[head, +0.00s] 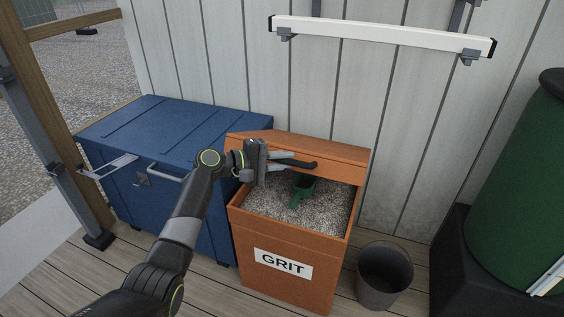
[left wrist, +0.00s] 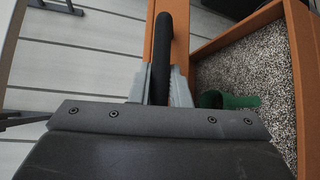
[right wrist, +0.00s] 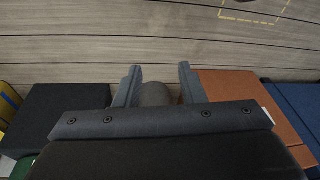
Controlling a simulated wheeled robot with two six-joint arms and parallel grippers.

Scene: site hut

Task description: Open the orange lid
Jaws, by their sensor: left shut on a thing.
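The orange lid (head: 300,142) of the grit box (head: 262,285) is raised and tilted back toward the wall, leaving the box open at the front. My left gripper (head: 290,161) is shut on the black bar handle (head: 303,164) at the lid's front edge. The left wrist view shows the handle (left wrist: 162,45) between both fingers, with the orange lid (left wrist: 181,40) beside it. Inside the box are grey grit (head: 325,212) and a green scoop (head: 303,187). My right gripper (right wrist: 160,74) shows only in its wrist view, open and empty.
A blue chest (head: 180,130) stands directly left of the box. A grey bucket (head: 384,275) stands on the decking to its right, with a dark green barrel (head: 525,165) farther right. A white bar (head: 380,35) hangs on the wall above.

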